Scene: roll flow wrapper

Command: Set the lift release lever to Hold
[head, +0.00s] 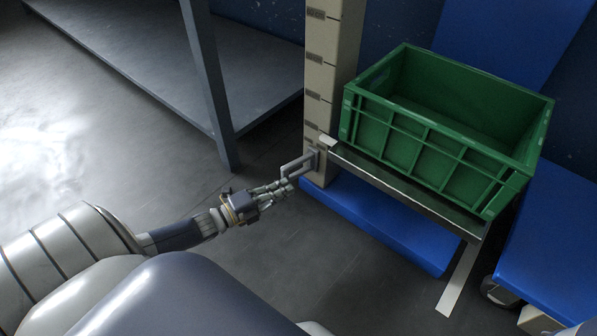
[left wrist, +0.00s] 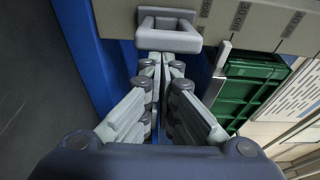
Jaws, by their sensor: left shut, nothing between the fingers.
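A grey loop-shaped handle (head: 297,164), which looks like the lift release lever, sticks out from the lower part of the beige post (head: 327,60). In the left wrist view the handle (left wrist: 168,41) lies just beyond the fingertips. My left gripper (head: 287,186) is shut and empty, close to the handle's outer end. I cannot tell whether the fingertips touch it. My right gripper is not in view.
A green crate (head: 430,158) sits on a metal-edged platform (head: 400,186) right of the post. A blue base (head: 385,225) lies below it. A grey metal shelf frame (head: 207,85) stands at the upper left. The floor around my left forearm is clear.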

